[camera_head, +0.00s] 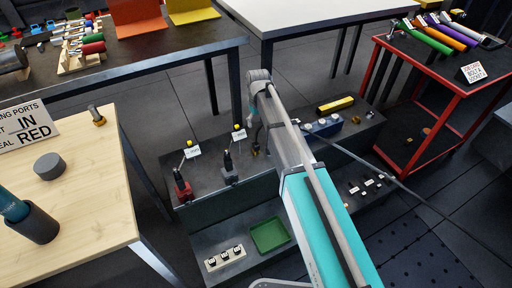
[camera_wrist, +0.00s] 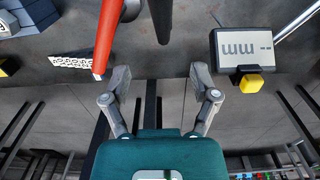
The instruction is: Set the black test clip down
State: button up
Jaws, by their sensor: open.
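My gripper (camera_wrist: 161,100) is open in the wrist view, its two grey fingers apart and nothing between their tips. A dark rod-like piece, which looks like the black test clip (camera_wrist: 160,20), stands beyond the fingers at the top centre; its upper end is cut off. A red rod-like piece (camera_wrist: 107,38) is to its left. In the head view my gripper (camera_head: 251,118) is above the back of a dark low bench. A dark upright clip (camera_head: 230,171) and a red one (camera_head: 182,187) stand on this bench, left of the gripper. I cannot tell which clip matches the dark rod.
Small labelled signs (camera_head: 192,152) with yellow tops stand behind the clips. A green tray (camera_head: 269,235) lies on the lower step. A wooden table (camera_head: 90,215) is at the left and a red-framed cart (camera_head: 420,105) at the right. A yellow-black bar (camera_head: 335,104) lies on the bench.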

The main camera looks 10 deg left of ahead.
aim_at(256, 142)
jog(key=shift+w+a, duration=0.2)
jog(key=shift+a, duration=0.35)
notch_tip(256, 142, down, 9)
jog(key=b, duration=0.8)
jog(key=shift+r+b, duration=0.2)
jog(key=shift+b, duration=0.1)
jog(key=shift+f, duration=0.1)
jog(key=shift+f+b, duration=2.5)
jog(key=shift+b, duration=0.1)
grip_shut()
